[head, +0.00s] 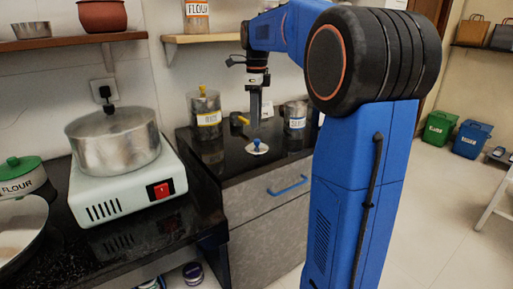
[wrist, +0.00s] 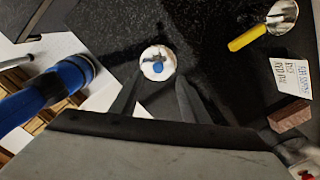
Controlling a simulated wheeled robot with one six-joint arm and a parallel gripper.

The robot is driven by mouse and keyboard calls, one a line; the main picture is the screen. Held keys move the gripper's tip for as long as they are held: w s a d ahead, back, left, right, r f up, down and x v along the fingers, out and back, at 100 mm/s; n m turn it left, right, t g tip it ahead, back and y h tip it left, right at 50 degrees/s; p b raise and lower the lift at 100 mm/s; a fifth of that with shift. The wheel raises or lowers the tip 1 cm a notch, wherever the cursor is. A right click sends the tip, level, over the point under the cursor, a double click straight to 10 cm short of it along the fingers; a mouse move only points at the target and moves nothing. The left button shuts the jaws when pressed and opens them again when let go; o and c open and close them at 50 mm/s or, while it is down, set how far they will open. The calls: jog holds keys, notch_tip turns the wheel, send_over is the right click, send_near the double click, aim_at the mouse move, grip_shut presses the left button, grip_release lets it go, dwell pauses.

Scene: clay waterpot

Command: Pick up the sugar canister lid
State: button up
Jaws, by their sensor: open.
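A small round white lid with a blue knob (head: 257,147) lies on the black counter near its front edge. In the wrist view, the white lid (wrist: 158,63) sits just beyond my fingertips, roughly centred between them. My gripper (head: 255,124) points down above the lid, apart from it. In the wrist view, my gripper (wrist: 160,86) is open and empty, with one dark finger on each side. A metal canister with a blue-lettered label (head: 296,118) stands right of my gripper; I cannot read its label surely.
A yellow-handled scoop (wrist: 250,35) lies on the counter, right of the lid in the wrist view. A printed card (wrist: 291,78) is nearby. A pot (head: 113,140) on a hotplate stands left.

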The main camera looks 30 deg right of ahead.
aim_at(257, 140)
jog(key=shift+s+f, duration=0.15)
jog(key=shift+f, duration=1.8)
jog(key=shift+s+f, duration=0.1)
jog(key=shift+f, duration=1.8)
grip_shut()
